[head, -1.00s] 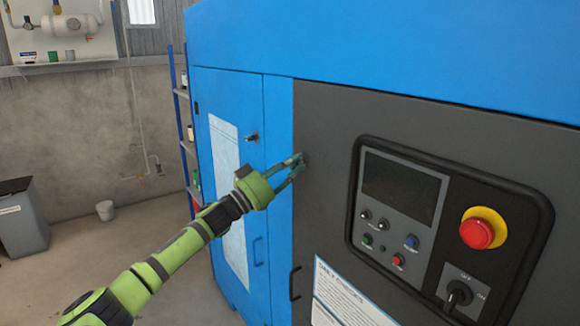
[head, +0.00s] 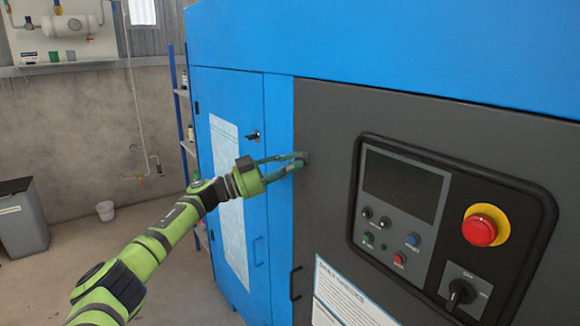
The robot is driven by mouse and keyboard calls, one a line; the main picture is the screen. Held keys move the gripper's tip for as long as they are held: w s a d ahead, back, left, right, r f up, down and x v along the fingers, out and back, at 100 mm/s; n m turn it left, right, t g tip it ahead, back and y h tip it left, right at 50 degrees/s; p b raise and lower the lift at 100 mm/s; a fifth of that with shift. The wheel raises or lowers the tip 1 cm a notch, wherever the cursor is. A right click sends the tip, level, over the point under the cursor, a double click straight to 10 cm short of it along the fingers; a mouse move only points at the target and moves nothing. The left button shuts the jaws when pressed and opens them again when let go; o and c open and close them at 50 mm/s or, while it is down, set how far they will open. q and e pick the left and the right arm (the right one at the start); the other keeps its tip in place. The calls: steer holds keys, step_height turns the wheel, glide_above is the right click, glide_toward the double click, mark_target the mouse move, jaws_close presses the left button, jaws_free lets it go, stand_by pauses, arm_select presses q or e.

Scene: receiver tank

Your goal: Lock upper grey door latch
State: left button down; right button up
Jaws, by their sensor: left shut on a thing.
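The grey door (head: 322,210) fills the middle of the head view, with a black handle (head: 295,284) low on its left edge. The upper grey door latch (head: 305,157) is a small dark piece near the door's upper left edge, mostly hidden by my fingertips. My left gripper (head: 299,161) comes in from the left, its fingers closed on the latch. The latch's exact angle is too small to tell. My right gripper is not in view.
A blue door (head: 233,110) with another latch (head: 253,136) and a blue handle stands to the left. A control panel (head: 440,230) with a red emergency button (head: 480,230) is on the right.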

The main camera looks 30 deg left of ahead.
arm_select(q)
steer(key=m, duration=0.1)
steer(key=m+g, duration=0.1)
steer(key=m, duration=0.1)
steer(key=m+g, duration=0.1)
steer(key=m, duration=0.1)
steer(key=shift+a+r, duration=0.1)
steer(key=shift+r, duration=0.15)
steer(key=shift+f+m+g+y+p, duration=0.1)
steer(key=shift+m+g+y+p, duration=0.35)
steer(key=shift+m, duration=1.35)
steer(key=shift+f, duration=0.1)
steer(key=c, duration=1.2)
jaws_free()
steer(key=v, duration=1.2)
steer(key=shift+w, duration=0.1)
